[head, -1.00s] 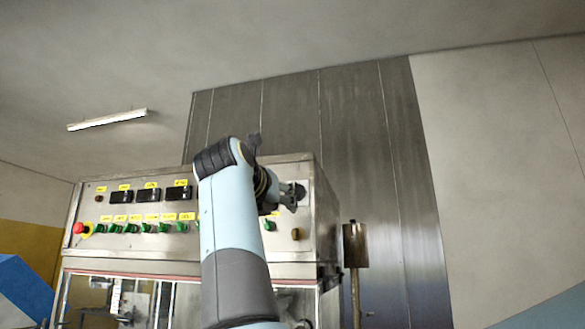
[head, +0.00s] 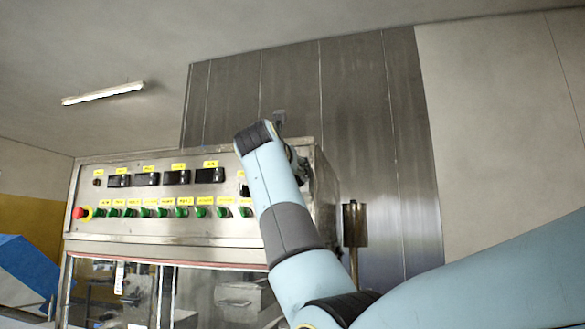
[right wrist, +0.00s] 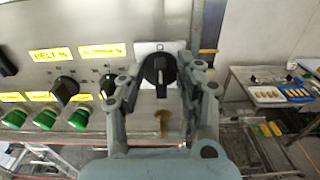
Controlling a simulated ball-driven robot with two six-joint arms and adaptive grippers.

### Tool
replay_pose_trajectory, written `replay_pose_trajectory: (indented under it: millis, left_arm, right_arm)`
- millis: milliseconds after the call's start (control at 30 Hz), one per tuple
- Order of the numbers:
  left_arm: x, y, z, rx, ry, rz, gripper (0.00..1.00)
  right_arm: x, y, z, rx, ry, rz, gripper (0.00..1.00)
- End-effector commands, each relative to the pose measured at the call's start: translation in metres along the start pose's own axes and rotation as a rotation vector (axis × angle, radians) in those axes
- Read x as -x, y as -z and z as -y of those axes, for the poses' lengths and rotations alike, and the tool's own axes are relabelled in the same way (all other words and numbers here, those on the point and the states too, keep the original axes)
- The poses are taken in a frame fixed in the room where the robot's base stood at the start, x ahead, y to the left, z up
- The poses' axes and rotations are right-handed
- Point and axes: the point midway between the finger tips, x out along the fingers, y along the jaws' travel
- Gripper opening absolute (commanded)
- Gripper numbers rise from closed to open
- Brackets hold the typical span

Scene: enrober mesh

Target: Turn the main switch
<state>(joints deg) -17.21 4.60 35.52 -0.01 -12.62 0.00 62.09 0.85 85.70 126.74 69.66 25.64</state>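The main switch (right wrist: 160,72) is a black rotary knob on a pale square plate at the right end of the control panel (head: 150,228). In the right wrist view its handle looks about upright. My right gripper (right wrist: 163,77) is open, with one finger on each side of the knob and small gaps seeming to remain. In the head view my right gripper (head: 302,168) is mostly hidden behind my own arm, and the switch is hidden there. My left gripper is not in view.
A brass-coloured knob (right wrist: 162,120) sits just below the switch. Black dials (right wrist: 64,88) and green buttons (right wrist: 78,118) lie to the left. A red emergency button (head: 79,213) is at the panel's far left. A table with trays (right wrist: 268,95) stands beyond the panel's right side.

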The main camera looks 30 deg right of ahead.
Motion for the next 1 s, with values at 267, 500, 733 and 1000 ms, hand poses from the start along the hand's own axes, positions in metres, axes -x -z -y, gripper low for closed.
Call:
replay_pose_trajectory:
  millis: [267,500,733,1000]
  left_arm:
    - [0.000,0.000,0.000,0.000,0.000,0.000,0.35]
    - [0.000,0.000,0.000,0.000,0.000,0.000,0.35]
    - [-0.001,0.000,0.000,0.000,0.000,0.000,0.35]
    - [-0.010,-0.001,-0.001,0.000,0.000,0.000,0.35]
  right_arm:
    - [0.000,0.001,0.000,0.001,0.000,0.000,0.28]
    - [0.000,0.000,0.000,0.001,0.000,0.000,0.00]
    - [0.000,0.000,0.000,-0.002,0.000,0.000,0.00]
    - [0.000,0.002,0.001,-0.072,0.000,0.001,0.00]
